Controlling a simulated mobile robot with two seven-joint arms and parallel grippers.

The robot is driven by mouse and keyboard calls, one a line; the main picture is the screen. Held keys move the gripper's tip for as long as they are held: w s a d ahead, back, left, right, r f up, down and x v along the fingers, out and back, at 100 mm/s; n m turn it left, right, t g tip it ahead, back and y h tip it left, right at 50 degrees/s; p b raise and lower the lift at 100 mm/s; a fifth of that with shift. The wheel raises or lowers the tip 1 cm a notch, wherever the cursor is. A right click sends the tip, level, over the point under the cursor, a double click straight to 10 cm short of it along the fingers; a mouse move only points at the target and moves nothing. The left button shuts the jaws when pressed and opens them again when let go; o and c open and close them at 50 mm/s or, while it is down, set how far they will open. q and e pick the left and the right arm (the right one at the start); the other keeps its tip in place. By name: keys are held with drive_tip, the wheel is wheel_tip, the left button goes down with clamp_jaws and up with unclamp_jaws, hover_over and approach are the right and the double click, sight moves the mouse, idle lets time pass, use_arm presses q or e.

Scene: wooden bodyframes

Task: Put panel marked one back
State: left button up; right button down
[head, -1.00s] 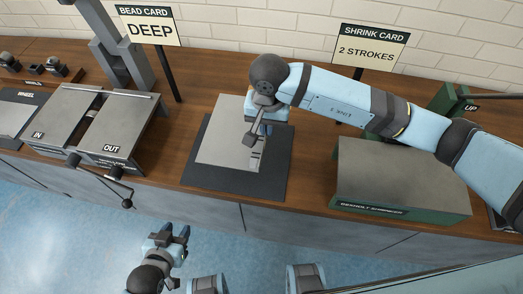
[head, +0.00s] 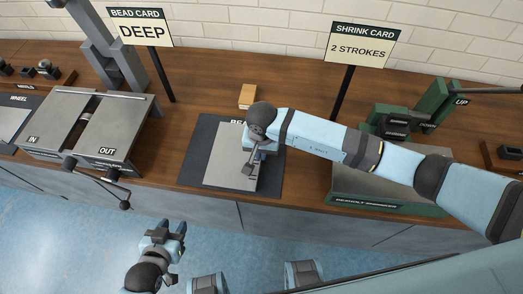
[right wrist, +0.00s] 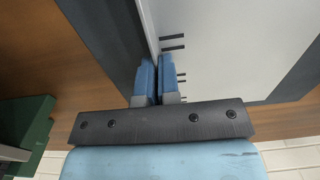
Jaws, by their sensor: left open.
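A flat grey panel (head: 226,150) lies over the dark mat (head: 193,170), within its outline; whether it touches the mat I cannot tell. Short dark marks show near its right edge, also in the right wrist view (right wrist: 240,45); I cannot read a number. My right gripper (head: 249,168) is at the panel's right side. In the right wrist view its blue fingers (right wrist: 158,82) are close together with the panel's edge between them. My left gripper (head: 172,232) is open and empty over the floor, in front of the bench.
A wooden block (head: 247,96) lies behind the mat. The IN/OUT machine (head: 120,120) stands left, with a crank in front. A green machine (head: 375,190) stands right under my right arm. Two card signs, DEEP (head: 141,30) and 2 STROKES (head: 360,48), stand behind.

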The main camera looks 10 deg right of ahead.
drive_tip(key=shift+f, duration=0.15)
drive_tip(key=c, duration=1.4)
unclamp_jaws()
drive_tip(key=shift+o, duration=0.2)
wheel_tip(320, 180, up, 12)
drive_tip(key=b, duration=0.1)
drive_tip(key=shift+r, duration=0.2)
